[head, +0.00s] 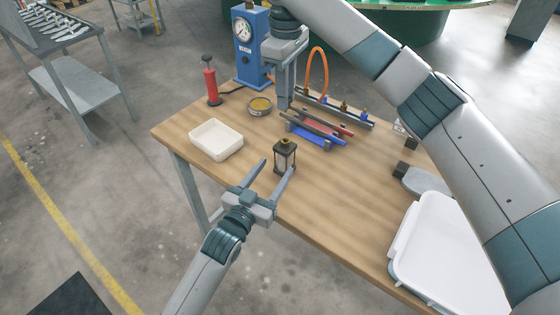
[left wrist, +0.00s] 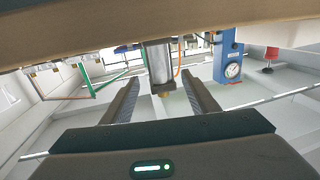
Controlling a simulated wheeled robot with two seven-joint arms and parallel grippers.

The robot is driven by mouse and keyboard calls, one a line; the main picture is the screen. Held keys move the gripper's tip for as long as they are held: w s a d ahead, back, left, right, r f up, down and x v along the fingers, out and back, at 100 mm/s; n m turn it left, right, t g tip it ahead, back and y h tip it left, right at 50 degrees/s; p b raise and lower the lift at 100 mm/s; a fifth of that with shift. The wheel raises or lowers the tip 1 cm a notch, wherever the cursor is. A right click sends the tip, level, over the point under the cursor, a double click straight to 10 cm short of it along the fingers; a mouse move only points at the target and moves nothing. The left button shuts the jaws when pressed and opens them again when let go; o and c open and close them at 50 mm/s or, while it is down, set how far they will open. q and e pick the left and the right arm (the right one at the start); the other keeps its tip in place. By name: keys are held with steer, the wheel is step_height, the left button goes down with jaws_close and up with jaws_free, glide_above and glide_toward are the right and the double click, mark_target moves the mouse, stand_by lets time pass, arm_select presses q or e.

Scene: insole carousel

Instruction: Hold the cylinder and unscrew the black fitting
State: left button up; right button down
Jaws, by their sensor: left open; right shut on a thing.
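The cylinder (head: 285,158) stands upright near the front edge of the wooden table, with a pale body, dark end pieces and a small brass-coloured part on top. My left gripper (head: 277,167) is open, with its fingers reaching toward the cylinder on either side. In the left wrist view the cylinder (left wrist: 159,62) appears upside down between the open fingers of the left gripper (left wrist: 160,79). My right gripper (head: 284,100) points down farther back, near the rack. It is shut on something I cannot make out. I cannot pick out a separate black fitting.
A cream tray (head: 216,148) lies left of the cylinder. Behind are a round tin (head: 260,105), a red hand pump (head: 211,86) and a blue press with a gauge (head: 245,50). Rods on a blue rack (head: 315,140) lie behind right. A white tray (head: 402,245) is at right.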

arm_select(q)
steer(key=shift+v, duration=2.3)
